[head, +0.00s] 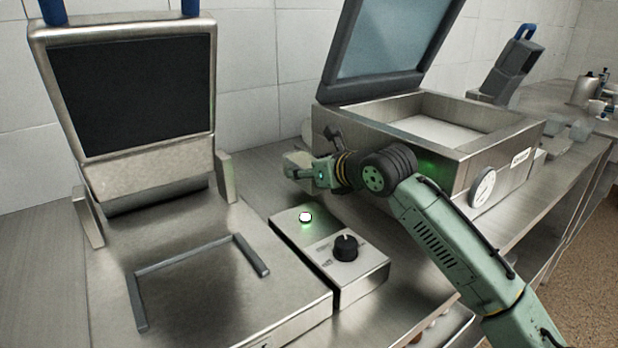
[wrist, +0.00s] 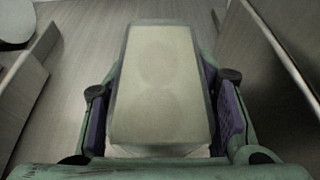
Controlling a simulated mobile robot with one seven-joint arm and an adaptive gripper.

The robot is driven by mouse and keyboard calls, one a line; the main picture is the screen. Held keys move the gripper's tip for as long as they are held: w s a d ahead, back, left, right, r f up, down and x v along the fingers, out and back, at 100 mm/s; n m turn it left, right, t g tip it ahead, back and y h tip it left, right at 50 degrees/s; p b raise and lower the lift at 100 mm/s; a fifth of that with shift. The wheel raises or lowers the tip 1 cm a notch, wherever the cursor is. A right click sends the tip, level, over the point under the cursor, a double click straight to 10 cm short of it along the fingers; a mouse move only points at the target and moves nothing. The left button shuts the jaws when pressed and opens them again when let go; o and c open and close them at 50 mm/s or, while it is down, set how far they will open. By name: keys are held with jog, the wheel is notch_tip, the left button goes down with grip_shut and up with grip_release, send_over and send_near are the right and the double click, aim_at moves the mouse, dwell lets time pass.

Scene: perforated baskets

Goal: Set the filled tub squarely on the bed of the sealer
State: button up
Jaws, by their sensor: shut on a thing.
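The filled tub (head: 298,160) is a small pale block-like container, held in my gripper (head: 308,162) in front of the right machine. In the wrist view the tub (wrist: 160,75) lies lengthwise between the purple-padded fingers of my gripper (wrist: 162,118), which touch its sides. Its pale top looks flat and closed; its contents are hidden. The sealer (head: 130,160) stands at left with its dark-faced lid raised. Its flat steel bed (head: 205,290) is bare inside a raised U-shaped guide (head: 195,257). The tub is up and to the right of this bed, apart from it.
A control box (head: 335,250) with a lit green button and black knob adjoins the bed's right side. A chamber machine (head: 450,140) with an open lid and a dial stands behind my arm. Small containers (head: 565,128) sit at far right.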

jog(key=shift+f, duration=1.1)
jog(key=o, duration=1)
jog(key=shift+f, duration=0.2)
jog(key=o, duration=0.5)
jog(key=shift+c, duration=0.2)
jog(key=shift+r, duration=0.1)
